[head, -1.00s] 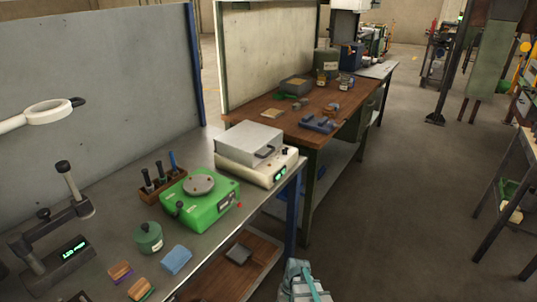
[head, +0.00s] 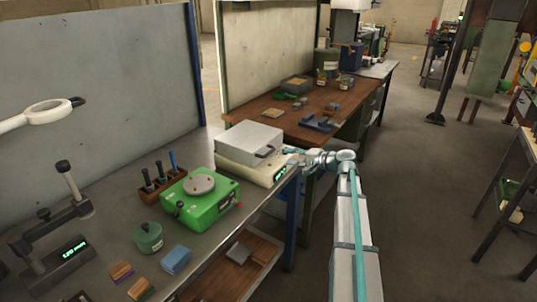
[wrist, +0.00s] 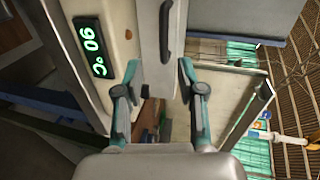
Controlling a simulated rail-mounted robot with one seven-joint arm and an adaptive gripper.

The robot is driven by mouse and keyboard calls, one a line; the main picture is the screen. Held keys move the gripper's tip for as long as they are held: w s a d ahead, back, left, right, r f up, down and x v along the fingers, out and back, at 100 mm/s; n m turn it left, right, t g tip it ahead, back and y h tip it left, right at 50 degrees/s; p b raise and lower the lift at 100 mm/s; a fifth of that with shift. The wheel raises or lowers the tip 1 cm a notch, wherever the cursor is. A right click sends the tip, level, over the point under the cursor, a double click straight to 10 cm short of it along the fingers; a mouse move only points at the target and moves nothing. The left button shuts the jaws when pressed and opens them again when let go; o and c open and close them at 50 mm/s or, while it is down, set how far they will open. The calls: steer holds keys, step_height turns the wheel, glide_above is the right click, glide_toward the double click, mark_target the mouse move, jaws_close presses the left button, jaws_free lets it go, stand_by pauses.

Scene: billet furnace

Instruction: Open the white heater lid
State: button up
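The white heater (head: 238,174) stands at the near bench's right end, with a green lit display on its front. Its pale grey lid (head: 249,138) lies flat and shut on top, with a dark handle (head: 264,152) at the front edge. In the wrist view the handle (wrist: 165,22) is ahead of the fingers, and the heater front with its display (wrist: 91,45) is at left. My gripper (head: 294,158) is at the heater's front right corner. In the wrist view my gripper (wrist: 158,78) is open, with teal fingers apart and nothing held between them.
A green device (head: 201,205) with a round plate stands left of the heater. A wooden holder with tools (head: 160,187), a green pot (head: 149,238) and a blue block (head: 175,259) are farther along the bench. A wooden table (head: 290,118) with small parts stands behind. Open floor lies at right.

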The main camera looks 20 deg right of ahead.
mark_target(270, 153)
steer(key=p+x, duration=0.1)
steer(key=x, duration=0.2)
steer(key=p+x, duration=0.1)
steer(key=x, duration=0.3)
steer(key=p+x, duration=0.1)
steer(key=x, duration=0.2)
steer(key=shift+w+a+r, duration=0.25)
steer(key=shift+w, duration=0.05)
steer(key=shift+c, duration=0.2)
jaws_close()
